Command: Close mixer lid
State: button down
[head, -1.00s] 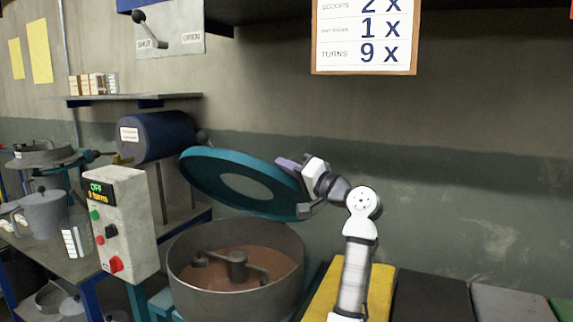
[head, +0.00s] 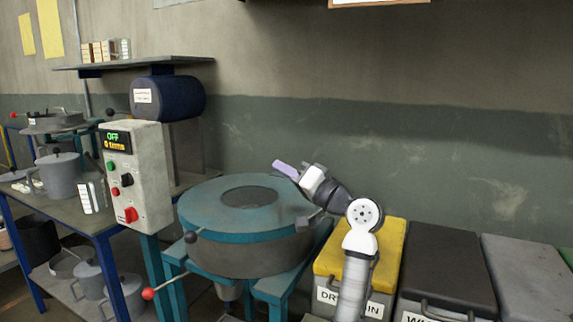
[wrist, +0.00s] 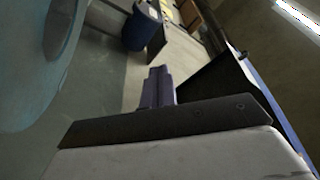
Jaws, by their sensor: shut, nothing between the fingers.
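The mixer is a round grey drum (head: 250,257) on a teal stand. Its teal lid (head: 205,205), with a dark round centre, lies flat over the drum's top and hides the inside. A dark ball-ended knob (head: 190,237) sticks out at the lid's front left. My gripper (head: 279,166) is shut and empty, above the lid's right back edge and seemingly apart from it. In the wrist view, the shut purple fingers (wrist: 158,85) point away, and the teal lid (wrist: 20,75) fills the left side.
A control box (head: 138,175) with a display reading OFF stands left of the mixer. A yellow-lidded bin (head: 370,250) and a black-lidded bin (head: 440,262) are at the right. A blue motor drum (head: 170,97) is behind. A red-knobbed lever (head: 149,293) juts out below.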

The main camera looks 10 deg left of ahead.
jog(key=shift+s+a+f, duration=0.1)
jog(key=shift+s+f, duration=0.1)
jog(key=shift+f, duration=0.2)
